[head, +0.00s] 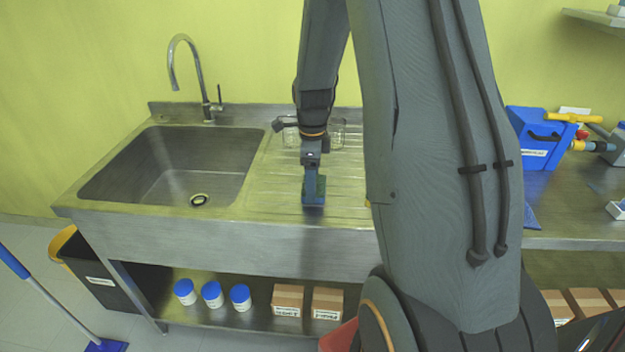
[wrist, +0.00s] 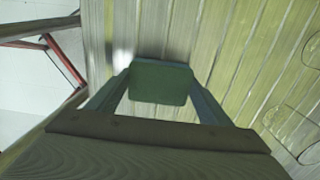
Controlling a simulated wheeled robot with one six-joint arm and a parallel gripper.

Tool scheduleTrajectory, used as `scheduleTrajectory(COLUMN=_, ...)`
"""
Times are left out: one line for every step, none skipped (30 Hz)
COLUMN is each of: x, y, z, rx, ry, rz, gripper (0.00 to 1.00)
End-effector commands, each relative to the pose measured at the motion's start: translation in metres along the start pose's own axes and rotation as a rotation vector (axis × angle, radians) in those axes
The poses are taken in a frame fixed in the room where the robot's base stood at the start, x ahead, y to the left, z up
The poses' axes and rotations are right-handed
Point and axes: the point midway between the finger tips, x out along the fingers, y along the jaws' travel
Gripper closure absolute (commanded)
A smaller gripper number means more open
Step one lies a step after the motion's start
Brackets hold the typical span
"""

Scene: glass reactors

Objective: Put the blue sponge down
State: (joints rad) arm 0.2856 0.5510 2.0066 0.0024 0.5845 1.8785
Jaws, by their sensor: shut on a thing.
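The blue sponge (head: 314,199) is between the fingers of my gripper (head: 313,178), low over the front part of the sink unit's ribbed drainboard (head: 268,190). In the wrist view my gripper (wrist: 160,88) is shut on the sponge, whose dark green face (wrist: 160,74) shows between the two fingers. The drainboard ribs (wrist: 225,50) run behind it. I cannot tell whether the sponge touches the drainboard.
The sink basin (head: 165,170) with its tall tap (head: 190,75) lies left of my gripper. Clear glassware (head: 338,133) stands behind it on the drainboard. A blue caddy (head: 535,140) stands on the bench at right. Tubs (head: 212,294) and boxes (head: 288,300) sit on the lower shelf.

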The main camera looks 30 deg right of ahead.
Motion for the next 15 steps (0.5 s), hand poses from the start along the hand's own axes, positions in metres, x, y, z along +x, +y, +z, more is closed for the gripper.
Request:
scheduleTrajectory(x=0.0012, y=0.0003, z=0.0005, rx=-0.001, ry=0.0, rz=0.0, gripper=0.52)
scheduleTrajectory(x=0.0016, y=0.0002, z=0.0006, rx=-0.001, ry=0.0, rz=0.0, gripper=0.52)
scheduleTrajectory(x=0.0016, y=0.0, z=0.0006, rx=-0.001, ry=0.0, rz=0.0, gripper=0.52)
scheduleTrajectory(x=0.0016, y=0.0, z=0.0007, rx=-0.001, ry=0.0, rz=0.0, gripper=0.52)
scheduleTrajectory(x=0.0015, y=0.0, z=0.0007, rx=-0.001, ry=0.0, rz=0.0, gripper=0.52)
scheduleTrajectory(x=0.0015, y=0.0, z=0.0006, rx=-0.001, ry=0.0, rz=0.0, gripper=0.52)
scheduleTrajectory(x=0.0015, y=0.0, z=0.0006, rx=-0.001, ry=0.0, rz=0.0, gripper=0.52)
scheduleTrajectory(x=0.0017, y=0.0, z=0.0006, rx=-0.001, ry=0.0, rz=0.0, gripper=0.52)
scheduleTrajectory(x=0.0025, y=0.0, z=0.0006, rx=-0.001, ry=0.0, rz=0.0, gripper=0.52)
scheduleTrajectory(x=0.0034, y=0.0001, z=0.0006, rx=-0.001, ry=0.0, rz=0.0, gripper=0.52)
scheduleTrajectory(x=0.0044, y=0.0001, z=0.0006, rx=-0.001, ry=0.0, rz=0.0, gripper=0.52)
scheduleTrajectory(x=0.005, y=0.0001, z=0.0006, rx=-0.001, ry=0.0, rz=0.0, gripper=0.26)
scheduleTrajectory(x=0.0045, y=0.0, z=0.0006, rx=-0.001, ry=0.0, rz=0.0, gripper=0.2)
scheduleTrajectory(x=0.0044, y=0.0, z=0.0005, rx=-0.001, ry=0.0, rz=0.0, gripper=0.15)
scheduleTrajectory(x=0.0043, y=0.0, z=0.0005, rx=-0.001, ry=0.0, rz=0.0, gripper=0.09)
